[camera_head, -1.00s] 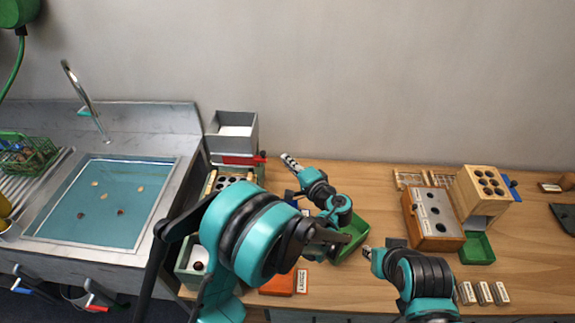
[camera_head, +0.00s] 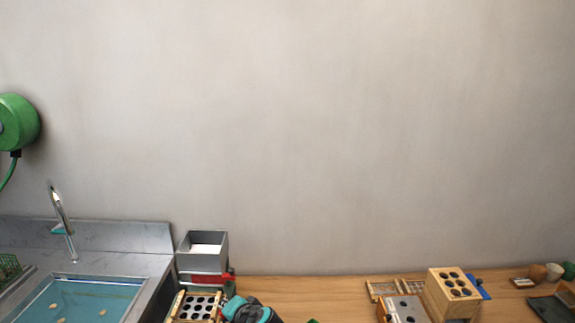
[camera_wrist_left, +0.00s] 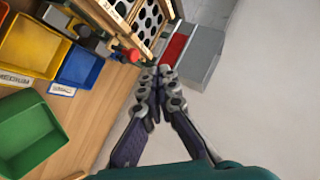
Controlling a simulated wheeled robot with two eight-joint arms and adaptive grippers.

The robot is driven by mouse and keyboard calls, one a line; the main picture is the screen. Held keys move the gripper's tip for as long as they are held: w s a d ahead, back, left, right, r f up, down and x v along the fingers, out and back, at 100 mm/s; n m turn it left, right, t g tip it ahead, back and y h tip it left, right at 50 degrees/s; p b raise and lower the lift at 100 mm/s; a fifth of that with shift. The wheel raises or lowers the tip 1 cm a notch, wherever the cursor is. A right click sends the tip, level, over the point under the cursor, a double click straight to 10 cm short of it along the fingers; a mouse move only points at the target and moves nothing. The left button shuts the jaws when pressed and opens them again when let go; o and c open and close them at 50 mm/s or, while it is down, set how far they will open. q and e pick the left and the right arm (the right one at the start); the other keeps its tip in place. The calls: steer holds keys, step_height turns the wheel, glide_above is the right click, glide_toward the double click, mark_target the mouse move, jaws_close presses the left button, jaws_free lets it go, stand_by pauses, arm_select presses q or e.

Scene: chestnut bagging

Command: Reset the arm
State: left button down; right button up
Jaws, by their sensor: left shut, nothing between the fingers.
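My left gripper (camera_wrist_left: 158,73) shows in the left wrist view with its two grey fingers together at the tips and nothing between them. In the head view only a teal and black part of my left arm (camera_head: 247,312) shows at the bottom edge, beside a rack with round holes. The gripper's fingers are hard to make out there. My right gripper and arm are out of view.
The holed rack (camera_head: 195,306) stands by a grey box (camera_head: 203,252) with red below. A sink (camera_head: 85,300) lies left, a wooden holed block (camera_head: 453,293) right. The wrist view shows a green tray (camera_wrist_left: 35,135), yellow bin (camera_wrist_left: 32,45) and blue bin (camera_wrist_left: 80,68).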

arm_select(q)
steer(key=s+a+f+n+g+h, duration=0.1)
steer(key=s+n+h, duration=0.5)
steer(key=s, duration=1.6)
steer(key=shift+a+f+g+h, duration=0.15)
steer(key=shift+f+g+h, duration=0.3)
steer(key=shift+f, duration=0.25)
